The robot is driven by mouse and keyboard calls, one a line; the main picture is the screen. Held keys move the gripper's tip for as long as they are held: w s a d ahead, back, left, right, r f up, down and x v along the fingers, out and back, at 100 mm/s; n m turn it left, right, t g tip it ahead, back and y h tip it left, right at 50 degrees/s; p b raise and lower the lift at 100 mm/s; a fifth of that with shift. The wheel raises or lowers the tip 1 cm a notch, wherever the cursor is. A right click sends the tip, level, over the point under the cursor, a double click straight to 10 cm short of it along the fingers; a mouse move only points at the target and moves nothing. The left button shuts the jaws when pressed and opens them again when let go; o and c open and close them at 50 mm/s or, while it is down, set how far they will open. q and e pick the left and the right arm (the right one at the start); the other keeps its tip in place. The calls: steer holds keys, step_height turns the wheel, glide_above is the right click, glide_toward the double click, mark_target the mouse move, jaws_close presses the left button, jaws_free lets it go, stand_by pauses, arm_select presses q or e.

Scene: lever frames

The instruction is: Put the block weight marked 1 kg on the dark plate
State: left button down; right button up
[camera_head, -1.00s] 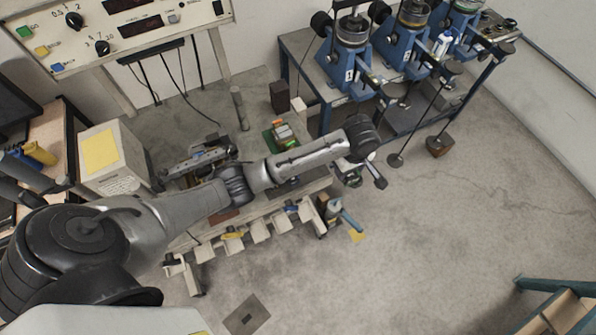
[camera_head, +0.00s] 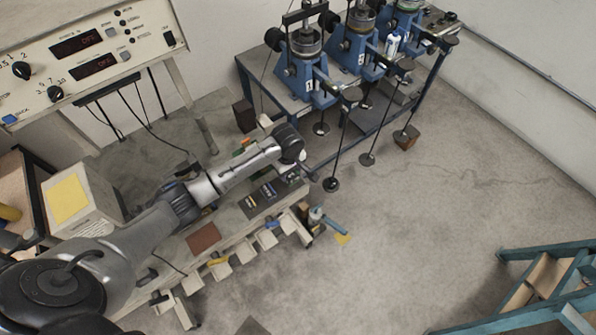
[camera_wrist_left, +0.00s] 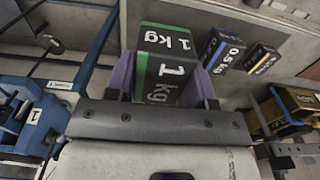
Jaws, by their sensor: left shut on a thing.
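The green-and-black block weight marked 1 kg (camera_wrist_left: 160,82) is between the purple finger pads of my left gripper (camera_wrist_left: 164,76) in the left wrist view. The gripper is shut on it, and its marks show on two faces. In the head view the left gripper (camera_head: 294,173) is at the right end of the low bench, and the block cannot be made out there. A dark flat surface (camera_head: 251,206) with small marked blocks lies on the bench beside the gripper; I cannot tell whether it is the dark plate. My right gripper is not in view.
A blue 0.5 kg block (camera_wrist_left: 221,50) and a yellow-marked block (camera_wrist_left: 261,57) stand beside the held one. Blue lever frames (camera_head: 309,81) with hanging rods stand behind, on a table. A reddish-brown plate (camera_head: 203,237) lies on the bench.

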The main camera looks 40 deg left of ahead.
mark_target(288, 176)
arm_select(q)
steer(key=shift+a+f, duration=0.1)
steer(key=shift+a, duration=0.2)
steer(key=shift+f, duration=2)
steer(key=shift+f, duration=0.1)
steer(key=shift+c, duration=2.4)
jaws_free()
steer(key=shift+f, duration=0.1)
